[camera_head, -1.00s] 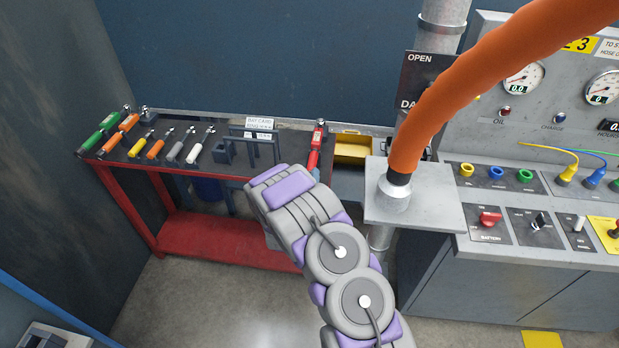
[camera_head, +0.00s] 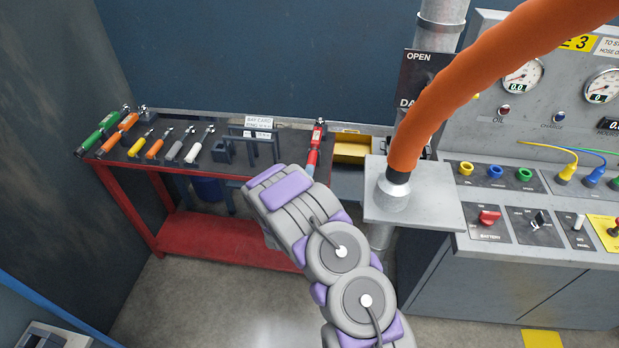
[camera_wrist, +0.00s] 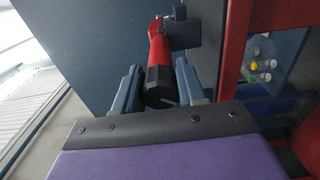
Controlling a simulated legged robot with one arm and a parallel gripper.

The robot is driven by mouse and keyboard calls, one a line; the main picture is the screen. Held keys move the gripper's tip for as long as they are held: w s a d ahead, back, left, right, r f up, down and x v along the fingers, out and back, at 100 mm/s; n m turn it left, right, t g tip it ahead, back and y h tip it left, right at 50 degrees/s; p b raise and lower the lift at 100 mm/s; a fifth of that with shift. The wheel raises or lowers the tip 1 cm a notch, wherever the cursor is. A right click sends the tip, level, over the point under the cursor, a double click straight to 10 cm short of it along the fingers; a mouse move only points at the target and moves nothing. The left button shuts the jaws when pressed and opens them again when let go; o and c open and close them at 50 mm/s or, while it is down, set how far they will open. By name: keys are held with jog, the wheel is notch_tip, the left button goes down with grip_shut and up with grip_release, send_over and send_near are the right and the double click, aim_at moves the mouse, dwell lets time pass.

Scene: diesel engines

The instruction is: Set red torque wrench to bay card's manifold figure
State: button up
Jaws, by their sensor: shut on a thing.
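The red torque wrench (camera_head: 315,141) lies at the right end of the dark bench top, its head pointing away from me. In the wrist view the red wrench (camera_wrist: 160,47) ends in a black grip close to me. My gripper (camera_wrist: 157,84) has its two blue-grey fingers on either side of that end and is shut on it. In the head view my wrist hides most of my gripper (camera_head: 309,172). The white bay card (camera_head: 258,124) stands at the back of the bench; its figures are too small to read. The wrench's scale is not readable.
Several other wrenches, including a green one (camera_head: 97,136), lie on the bench's left part. A dark frame (camera_head: 252,148) stands mid-bench. A yellow bin (camera_head: 354,147), a thick orange hose (camera_head: 440,95) and the control console (camera_head: 500,260) are on the right.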

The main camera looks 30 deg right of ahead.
jog(key=shift+a+f+n, duration=0.1)
jog(key=shift+n, duration=0.3)
jog(key=o, duration=0.8)
jog(key=shift+w, duration=0.1)
jog(key=shift+o, duration=1.3)
jog(key=p+v, duration=0.2)
jog(key=v, duration=1.5)
jog(key=shift+a, duration=0.25)
